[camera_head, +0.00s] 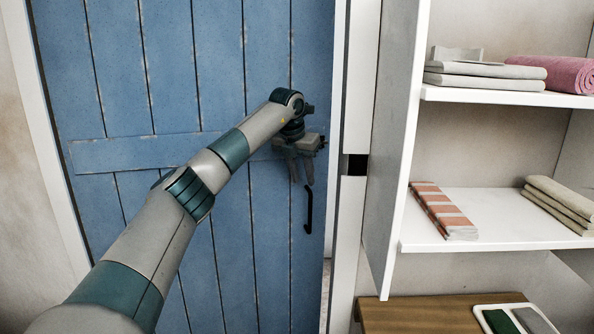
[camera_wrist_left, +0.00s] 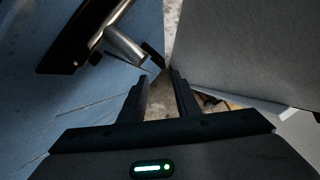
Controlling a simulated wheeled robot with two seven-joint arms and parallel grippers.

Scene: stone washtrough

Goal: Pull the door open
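The blue plank door (camera_head: 215,70) fills the left and middle of the head view. A slim black handle (camera_head: 308,212) is near its right edge. My left gripper (camera_head: 301,178) is just above the handle, its two fingers pointing down and apart. In the left wrist view the fingers (camera_wrist_left: 160,80) are open with nothing between them. The silver and black handle (camera_wrist_left: 124,44) stands out from the door (camera_wrist_left: 40,120) just beyond the fingertips, to the left. A narrow gap with floor showing lies along the door's right edge. My right gripper is not in view.
A white door post (camera_head: 350,100) stands right of the door. Beside it is a white shelf unit (camera_head: 395,130) with folded cloths (camera_head: 445,210) and a rolled pink towel (camera_head: 555,73). A wooden top (camera_head: 420,316) with a tray (camera_head: 515,320) is below.

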